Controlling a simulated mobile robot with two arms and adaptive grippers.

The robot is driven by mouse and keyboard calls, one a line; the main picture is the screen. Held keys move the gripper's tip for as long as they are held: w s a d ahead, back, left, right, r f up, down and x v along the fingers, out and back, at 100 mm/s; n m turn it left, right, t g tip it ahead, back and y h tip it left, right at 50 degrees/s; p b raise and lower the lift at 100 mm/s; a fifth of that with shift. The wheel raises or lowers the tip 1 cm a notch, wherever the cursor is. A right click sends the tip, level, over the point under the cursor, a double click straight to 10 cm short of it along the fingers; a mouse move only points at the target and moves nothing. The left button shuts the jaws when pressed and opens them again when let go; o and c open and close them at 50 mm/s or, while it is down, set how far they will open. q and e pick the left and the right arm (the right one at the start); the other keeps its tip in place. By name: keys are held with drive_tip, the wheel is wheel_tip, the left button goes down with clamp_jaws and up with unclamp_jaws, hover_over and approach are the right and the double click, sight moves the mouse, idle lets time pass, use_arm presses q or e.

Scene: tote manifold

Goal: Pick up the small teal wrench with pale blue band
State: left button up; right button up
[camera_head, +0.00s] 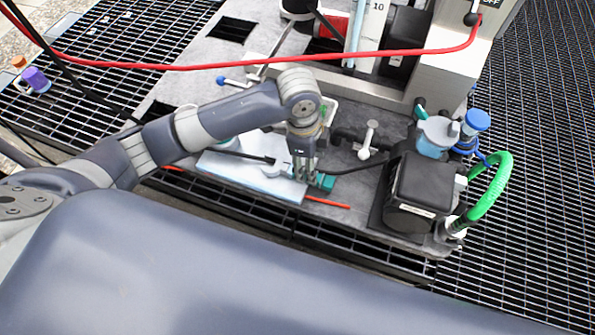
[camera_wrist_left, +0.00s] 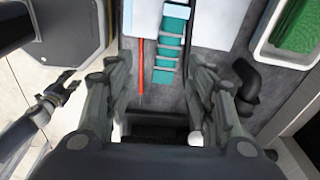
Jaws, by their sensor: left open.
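A teal piece (camera_head: 323,182) lies on the grey deck at the right end of a pale blue-white tray (camera_head: 228,172). My left gripper (camera_head: 304,176) is open, pointing down close to the teal piece. In the left wrist view its two fingers (camera_wrist_left: 160,78) stand apart, with the teal strip beyond and between them.
A red rod (camera_head: 328,203) lies beside the teal piece on my side. A black box-shaped unit (camera_head: 420,188) and a blue-capped fitting (camera_head: 476,121) stand to the right. A red cable (camera_head: 190,67) crosses behind. A green-filled bin (camera_wrist_left: 297,35) is in the wrist view.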

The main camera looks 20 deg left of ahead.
use_arm(q)
drive_tip(key=w+a+r+m+y, duration=0.1)
drive_tip(key=w+a, duration=0.1)
drive_tip(key=a, duration=0.2)
drive_tip(key=f, duration=1)
drive_tip(key=shift+s+d, duration=0.15)
drive_tip(key=shift+d, duration=0.05)
drive_tip(key=shift+r, duration=0.1)
drive_tip(key=shift+c, duration=0.6)
clamp_jaws()
